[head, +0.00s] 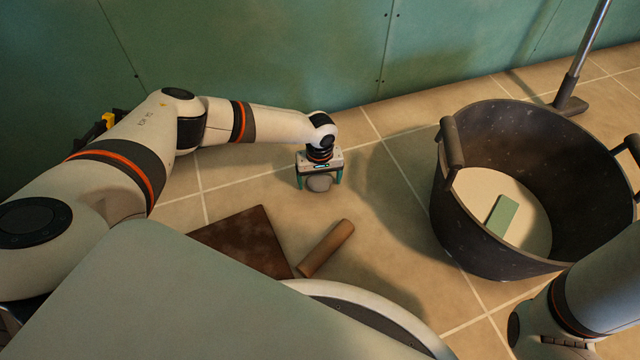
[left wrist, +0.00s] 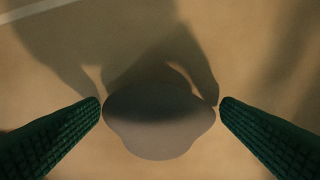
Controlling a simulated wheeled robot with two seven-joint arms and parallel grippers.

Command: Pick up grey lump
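The grey lump (head: 319,183) is a smooth, rounded piece on the tiled floor, below my left gripper (head: 319,182) in the head view. In the left wrist view the lump (left wrist: 158,120) lies between the two green ridged fingers of the left gripper (left wrist: 160,104), with a fingertip close by each side. The head view shows small gaps between the fingers and the lump, so the gripper looks open around it. Whether either fingertip touches it is hard to tell. My right gripper is not in view; only part of my right arm shows at the lower right.
A large dark tub (head: 490,245) with two handles stands at the right, with a green block (head: 502,214) inside. A brown square sheet (head: 243,246) and a tan cylinder (head: 327,248) lie nearer me. Green wall panels (head: 270,50) rise behind. A metal pole (head: 585,48) stands behind the tub.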

